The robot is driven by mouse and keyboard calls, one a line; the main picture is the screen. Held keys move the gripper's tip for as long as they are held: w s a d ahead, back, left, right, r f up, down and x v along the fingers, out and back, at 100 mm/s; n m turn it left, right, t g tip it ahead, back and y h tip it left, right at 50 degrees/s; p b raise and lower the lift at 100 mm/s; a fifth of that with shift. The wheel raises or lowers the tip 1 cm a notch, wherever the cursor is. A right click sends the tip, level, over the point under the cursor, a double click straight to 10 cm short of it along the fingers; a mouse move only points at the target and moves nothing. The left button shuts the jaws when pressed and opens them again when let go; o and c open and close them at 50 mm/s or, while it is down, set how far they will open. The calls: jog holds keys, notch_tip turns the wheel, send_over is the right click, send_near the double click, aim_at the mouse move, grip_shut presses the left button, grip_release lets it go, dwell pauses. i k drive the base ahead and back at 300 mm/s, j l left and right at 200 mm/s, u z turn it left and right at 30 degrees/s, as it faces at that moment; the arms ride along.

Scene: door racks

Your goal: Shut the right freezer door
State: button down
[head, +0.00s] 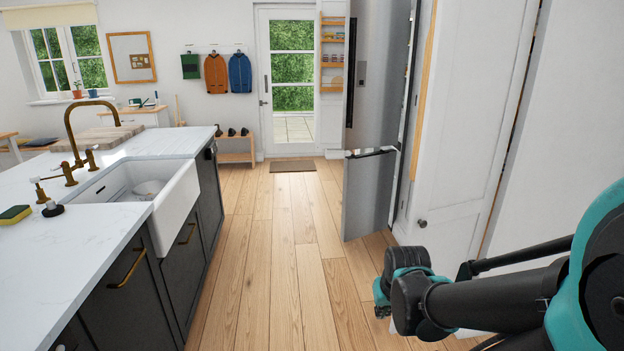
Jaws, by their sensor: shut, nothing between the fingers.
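The freezer door (369,193) is the low grey panel on the tall fridge-freezer (377,75) at the right of the aisle. It stands open, swung out into the walkway, with its top edge and left end showing. The freezer inside is hidden behind it. I cannot make out my gripper's fingers in this view.
A white cupboard door (460,130) and wall close off the right side. The island (125,218) with its white sink (172,198) runs along the left. The wooden floor (275,240) between is clear up to the doormat (293,165) and glass door (292,80).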

aim_at(368, 178)
jog(key=i+j+z, duration=0.15)
jog(key=i, duration=0.4)
jog(key=i+j+z, duration=0.15)
jog(key=i+j, duration=0.15)
jog(key=i, duration=0.25)
jog(key=i+j+z, duration=0.2)
jog(key=i, duration=0.3)
jog(key=i+j+z, duration=0.1)
jog(key=i+j, duration=0.15)
jog(key=j, duration=0.15)
jog(key=i+j+z, duration=0.1)
jog(key=j, duration=0.25)
jog(key=i+j+z, duration=0.15)
jog(key=i+j, duration=0.15)
jog(key=j, duration=0.15)
jog(key=i+l, duration=0.2)
jog(key=i, duration=0.2)
jog(key=i+l+z, duration=0.1)
jog(key=i, duration=0.35)
jog(key=l, duration=0.1)
